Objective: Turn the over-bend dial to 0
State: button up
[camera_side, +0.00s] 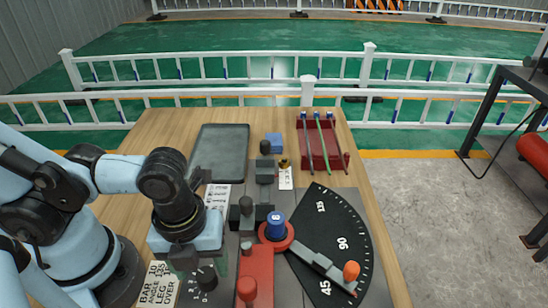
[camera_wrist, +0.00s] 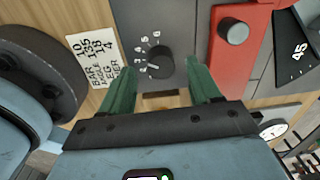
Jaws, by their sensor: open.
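The over-bend dial is a black round knob (camera_wrist: 158,62) on a dark grey panel (camera_wrist: 150,20), with white numerals around its left and upper side. A pale mark on the knob seems to face the lower left in the wrist view; I cannot read its exact setting. The knob also shows in the side view (camera_side: 206,276), low in the picture beside my gripper. My gripper (camera_wrist: 160,66) is open and empty. Its green fingers appear on either side of the knob in the wrist view. I cannot tell how far above the panel the fingertips are.
A red lever block with a round knob (camera_side: 247,290) stands right of the dial. Beyond it are a blue-topped pin (camera_side: 276,226), an orange-knobbed bending arm (camera_side: 351,271) and a black angle scale (camera_side: 335,222). A written card (camera_wrist: 92,48), grey tray (camera_side: 220,150) and red bar rack (camera_side: 320,150) lie around.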

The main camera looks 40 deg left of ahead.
jog(key=shift+f, duration=1.05)
jog(key=shift+c, duration=0.3)
jog(key=c, duration=1)
